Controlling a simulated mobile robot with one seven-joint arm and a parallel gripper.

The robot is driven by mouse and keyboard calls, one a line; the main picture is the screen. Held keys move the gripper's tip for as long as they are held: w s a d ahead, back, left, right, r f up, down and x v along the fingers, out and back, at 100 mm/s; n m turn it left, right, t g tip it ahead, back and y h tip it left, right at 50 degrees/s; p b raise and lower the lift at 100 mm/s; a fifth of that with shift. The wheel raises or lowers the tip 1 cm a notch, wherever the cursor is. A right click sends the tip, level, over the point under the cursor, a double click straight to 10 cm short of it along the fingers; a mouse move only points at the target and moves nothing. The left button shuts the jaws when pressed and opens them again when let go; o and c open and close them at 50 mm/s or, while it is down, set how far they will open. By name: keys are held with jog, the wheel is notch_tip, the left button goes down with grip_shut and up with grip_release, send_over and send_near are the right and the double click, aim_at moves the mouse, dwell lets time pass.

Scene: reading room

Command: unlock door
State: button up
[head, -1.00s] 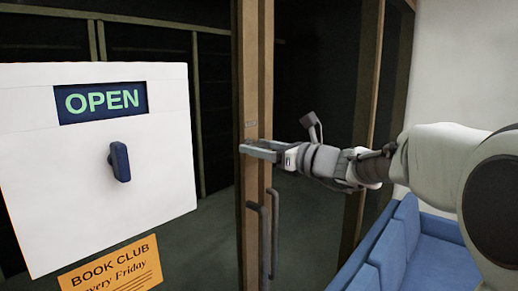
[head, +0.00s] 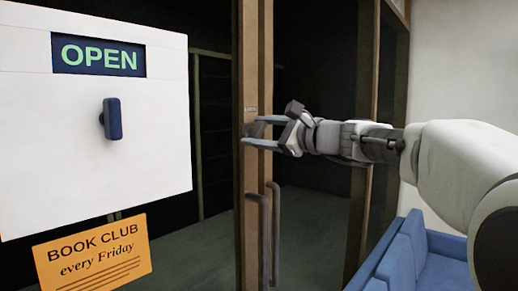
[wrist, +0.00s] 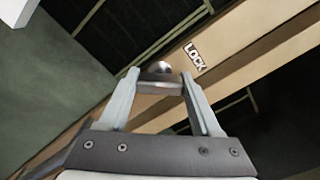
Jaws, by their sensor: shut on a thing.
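The door (head: 250,60) has a wooden frame and stands at the middle of the head view. In the wrist view, a white LOCK label (wrist: 194,56) is on the wooden frame. A rounded metal lock knob (wrist: 159,68) sits just beside the label. My gripper (head: 250,131) is at the door's edge, with one finger above the other in the head view. In the wrist view my gripper (wrist: 158,80) has its two fingers on either side of the knob and is shut on it. The knob is hidden in the head view.
Long dark pull handles (head: 264,235) hang below my gripper. A white panel with an OPEN sign (head: 98,55) and a blue knob (head: 111,119) is at left, above an orange book club notice (head: 92,258). A blue sofa (head: 425,262) stands at lower right.

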jog(key=n+b, duration=0.4)
jog(key=shift+f+n, duration=0.3)
jog(key=shift+r+n+b, duration=0.2)
jog(key=shift+n+b, duration=1.6)
jog(key=shift+n, duration=0.1)
jog(key=o, duration=1.4)
jog(key=shift+r, duration=0.1)
jog(key=b+v, duration=0.1)
jog(key=v, duration=1.6)
jog(key=shift+s+d, duration=0.15)
jog(key=shift+d, duration=0.05)
